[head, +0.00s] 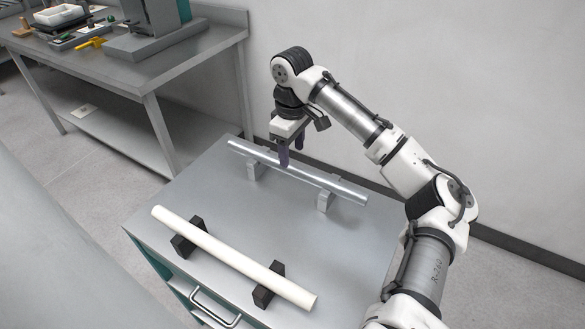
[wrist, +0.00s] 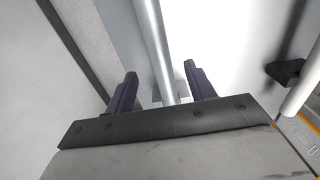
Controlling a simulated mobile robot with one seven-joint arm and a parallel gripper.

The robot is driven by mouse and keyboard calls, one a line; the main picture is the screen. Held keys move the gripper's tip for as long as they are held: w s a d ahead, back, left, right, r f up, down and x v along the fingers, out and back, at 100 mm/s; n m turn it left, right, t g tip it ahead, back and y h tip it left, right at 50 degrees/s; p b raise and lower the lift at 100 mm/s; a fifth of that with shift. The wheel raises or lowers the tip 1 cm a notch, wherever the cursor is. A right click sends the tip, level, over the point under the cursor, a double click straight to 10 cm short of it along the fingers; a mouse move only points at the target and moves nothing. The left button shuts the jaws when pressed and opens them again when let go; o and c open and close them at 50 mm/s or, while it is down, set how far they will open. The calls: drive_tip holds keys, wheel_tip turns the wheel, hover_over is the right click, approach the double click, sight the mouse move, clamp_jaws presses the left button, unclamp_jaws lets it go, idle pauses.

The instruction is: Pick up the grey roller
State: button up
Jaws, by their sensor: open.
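The grey roller (head: 325,181) is a shiny metal rod resting on two light grey supports at the back of the cabinet top. It also shows in the wrist view (wrist: 155,45), running between the two purple fingers. My gripper (head: 291,155) is above the roller, a little left of its middle, pointing down. In the wrist view my gripper (wrist: 157,80) is open, with one finger on each side of the roller and a visible gap to each. Whether the fingertips reach down past the roller I cannot tell.
A cream-white roller (head: 230,252) lies on two black supports (head: 188,237) at the front of the grey cabinet top (head: 215,190). A wall stands close behind the cabinet. A metal workbench (head: 130,75) with a machine and small items stands at the back left.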

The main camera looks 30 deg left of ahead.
sight(292, 165)
wheel_tip(292, 165, down, 5)
drive_tip(key=shift+d+f+p, duration=0.1)
drive_tip(key=shift+p, duration=0.55)
drive_tip(key=c, duration=1)
drive_tip(key=shift+c, duration=0.2)
drive_tip(key=shift+r, duration=0.2)
wheel_tip(292, 165, up, 20)
drive_tip(key=b, duration=0.1)
